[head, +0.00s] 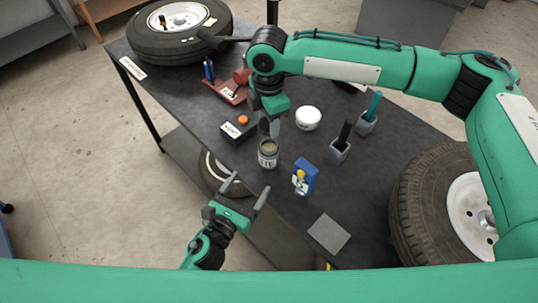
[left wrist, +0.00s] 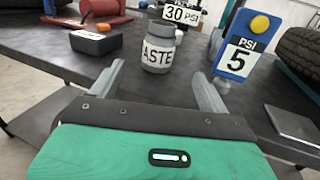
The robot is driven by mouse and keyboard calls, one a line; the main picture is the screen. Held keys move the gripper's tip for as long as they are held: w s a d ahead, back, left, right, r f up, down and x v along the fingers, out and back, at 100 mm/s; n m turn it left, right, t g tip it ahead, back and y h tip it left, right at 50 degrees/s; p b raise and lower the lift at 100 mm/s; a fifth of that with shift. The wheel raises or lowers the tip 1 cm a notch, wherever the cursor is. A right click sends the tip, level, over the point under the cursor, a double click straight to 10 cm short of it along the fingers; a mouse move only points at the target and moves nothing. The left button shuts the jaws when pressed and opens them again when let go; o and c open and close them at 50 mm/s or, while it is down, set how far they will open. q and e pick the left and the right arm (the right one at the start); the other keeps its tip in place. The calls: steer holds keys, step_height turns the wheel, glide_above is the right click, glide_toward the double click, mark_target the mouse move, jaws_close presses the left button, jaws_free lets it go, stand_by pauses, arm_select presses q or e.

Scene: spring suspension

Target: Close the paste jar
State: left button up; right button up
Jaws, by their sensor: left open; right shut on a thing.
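The paste jar (head: 268,154) is a small grey jar with a white label, standing upright on the dark table. Its top shows a tan surface inside a grey rim. In the left wrist view the jar (left wrist: 158,55) stands beyond and between my open fingers, not touching them. My left gripper (head: 246,190) is open and empty, near the table's front edge. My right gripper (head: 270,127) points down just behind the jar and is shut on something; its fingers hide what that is. A white round object (head: 307,118) lies right of it; I cannot tell whether it is a lid.
A blue 5 PSI block with a yellow knob (head: 305,178) stands right of the jar. A black box with an orange button (head: 239,129) is left. Two grey holders (head: 340,152) (head: 366,123) stand right. A grey plate (head: 328,234) lies in front. Tyres (head: 180,45) (head: 420,195) flank the table.

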arm_select(q)
steer(key=shift+w, duration=0.1)
steer(key=x, duration=1.1)
steer(key=shift+w+d, duration=0.2)
steer(key=shift+w, duration=0.15)
steer(key=c, duration=1.5)
steer(key=shift+o, duration=0.2)
arm_select(e)
glide_above(269, 149)
steer(key=shift+w+f, duration=0.1)
steer(key=shift+f, duration=2.4)
steer(key=shift+f, duration=0.85)
steer(key=shift+f, duration=0.55)
